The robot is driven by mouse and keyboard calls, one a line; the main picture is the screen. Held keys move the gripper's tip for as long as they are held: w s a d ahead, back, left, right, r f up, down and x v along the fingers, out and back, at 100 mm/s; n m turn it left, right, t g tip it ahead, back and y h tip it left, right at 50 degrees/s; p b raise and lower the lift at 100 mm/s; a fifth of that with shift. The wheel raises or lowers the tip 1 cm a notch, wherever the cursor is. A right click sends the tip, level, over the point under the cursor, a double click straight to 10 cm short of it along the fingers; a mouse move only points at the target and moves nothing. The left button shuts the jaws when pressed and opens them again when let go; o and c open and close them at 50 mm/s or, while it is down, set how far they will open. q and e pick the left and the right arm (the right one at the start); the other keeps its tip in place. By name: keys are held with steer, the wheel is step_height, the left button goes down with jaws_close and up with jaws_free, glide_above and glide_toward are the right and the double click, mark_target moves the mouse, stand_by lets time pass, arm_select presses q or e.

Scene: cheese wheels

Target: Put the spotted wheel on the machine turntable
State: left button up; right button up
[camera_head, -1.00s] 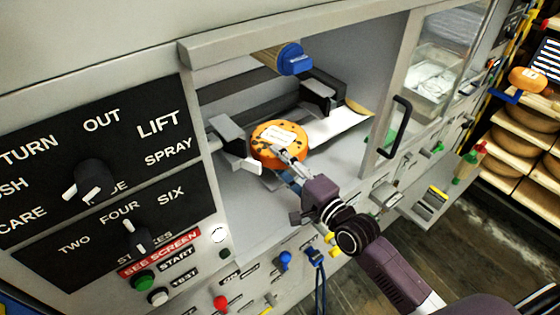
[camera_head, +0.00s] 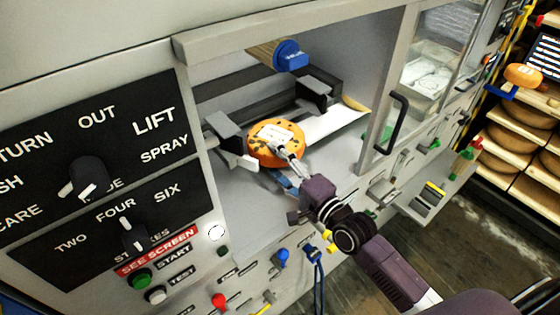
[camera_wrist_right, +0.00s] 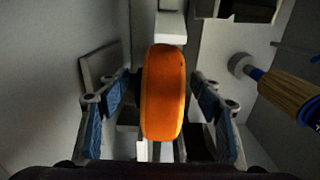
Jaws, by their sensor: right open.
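The spotted wheel (camera_head: 262,152) is orange with dark spots and a pale label on top. It lies flat inside the machine's open bay, between grey blocks. What is under it is mostly hidden, so I cannot make out the turntable. My right gripper (camera_head: 285,158) reaches in from the front, its fingers at the wheel's near side. In the right wrist view the wheel (camera_wrist_right: 163,92) stands edge-on between the two blue-padded fingers of this gripper (camera_wrist_right: 163,105). The fingers are open, with a gap on each side. My left gripper is not in view.
A wooden roller with a blue cap (camera_head: 290,55) hangs above the wheel. Grey blocks (camera_head: 225,130) flank it. A door with a black handle (camera_head: 392,122) bounds the bay at right. Another orange wheel (camera_head: 524,76) sits near the shelves (camera_head: 515,150) at far right.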

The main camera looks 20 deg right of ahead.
steer(key=v, duration=1.2)
steer(key=shift+r, duration=0.3)
